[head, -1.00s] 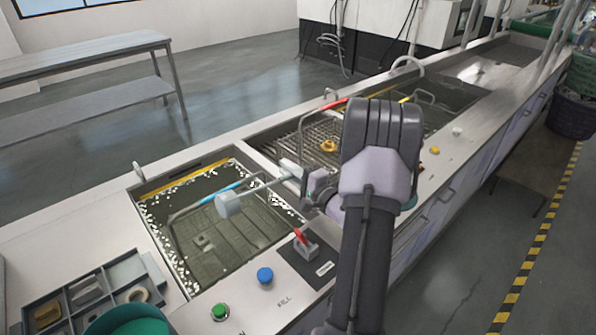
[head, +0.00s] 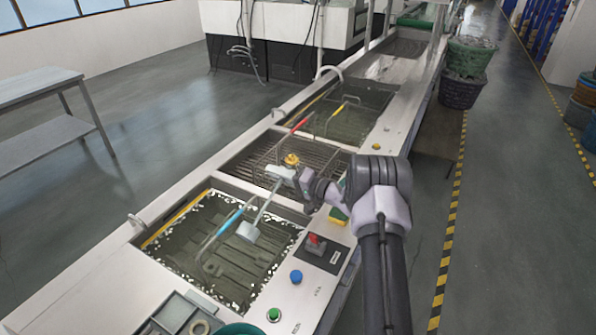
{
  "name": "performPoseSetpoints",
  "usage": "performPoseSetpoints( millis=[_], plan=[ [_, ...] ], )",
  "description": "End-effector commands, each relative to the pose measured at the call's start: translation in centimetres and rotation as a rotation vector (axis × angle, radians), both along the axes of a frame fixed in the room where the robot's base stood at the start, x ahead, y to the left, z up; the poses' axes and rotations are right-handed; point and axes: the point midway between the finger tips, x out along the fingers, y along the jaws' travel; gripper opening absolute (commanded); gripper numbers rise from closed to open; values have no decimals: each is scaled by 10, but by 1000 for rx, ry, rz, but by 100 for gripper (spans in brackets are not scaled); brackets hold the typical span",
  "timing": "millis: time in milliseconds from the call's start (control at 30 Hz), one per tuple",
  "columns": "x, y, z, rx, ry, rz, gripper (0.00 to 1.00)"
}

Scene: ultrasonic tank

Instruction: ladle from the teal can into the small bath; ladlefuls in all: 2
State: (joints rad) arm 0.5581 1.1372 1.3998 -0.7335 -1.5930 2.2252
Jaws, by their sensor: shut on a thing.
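My gripper (head: 285,176) is shut on the ladle's handle (head: 265,204) at its upper end. The ladle's pale grey cup (head: 248,232) hangs down and left of the gripper, over the nearest bath, which has white foam along its edges (head: 288,228). I take this to be the small bath. I cannot tell the cup's exact height, its tilt or what is in it. Only part of the teal can's rim (head: 242,328) shows at the bottom edge, far nearer than the ladle; its inside is out of sight.
A blue-handled rack (head: 229,221) sits in the near bath. Behind are a rack with a red handle (head: 301,124) and another bath with a yellow handle (head: 337,108). A red switch (head: 315,241), blue button (head: 296,276) and green button (head: 274,314) line the right deck. A grey divided tray (head: 178,314) is front left.

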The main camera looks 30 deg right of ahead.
Motion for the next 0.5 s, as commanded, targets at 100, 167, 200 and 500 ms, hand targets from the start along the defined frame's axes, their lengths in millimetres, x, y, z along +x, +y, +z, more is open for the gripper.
performPoseSetpoints(
  millis=[100, 167, 200, 500],
  plan=[
    [-5, 10, 15, -66, -42, 4, 0],
    [-10, 17, 24, -122, -80, 2, 0],
    [-14, 22, 31, -165, -108, 2, 0],
    [-41, 63, 77, -479, -313, 2, 0]
  ],
)
